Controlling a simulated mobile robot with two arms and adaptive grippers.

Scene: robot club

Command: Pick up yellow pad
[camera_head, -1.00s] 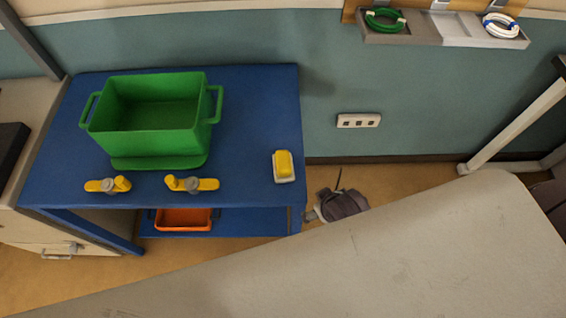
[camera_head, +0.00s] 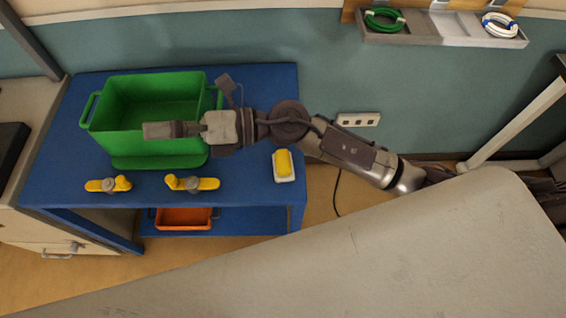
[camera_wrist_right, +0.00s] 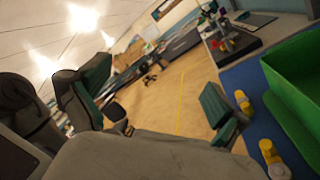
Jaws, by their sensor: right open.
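The yellow pad (camera_head: 283,162) rests on a small white base (camera_head: 285,179) at the right front of the blue table (camera_head: 250,187). My right gripper (camera_head: 170,130) is open and empty, pointing left in front of the green bin in the head view. It is well to the left of the pad, and the forearm passes just behind and above the pad. In the wrist view its two fingers (camera_wrist_right: 152,105) are spread wide with nothing between them. My left gripper is not in view.
A green bin (camera_head: 130,146) stands at the back left of the table, partly hidden by my right gripper. Two yellow-and-grey pieces (camera_head: 108,184) (camera_head: 192,183) lie in front of it. An orange tray (camera_head: 183,219) sits on the lower shelf. A grey surface (camera_head: 380,260) fills the foreground.

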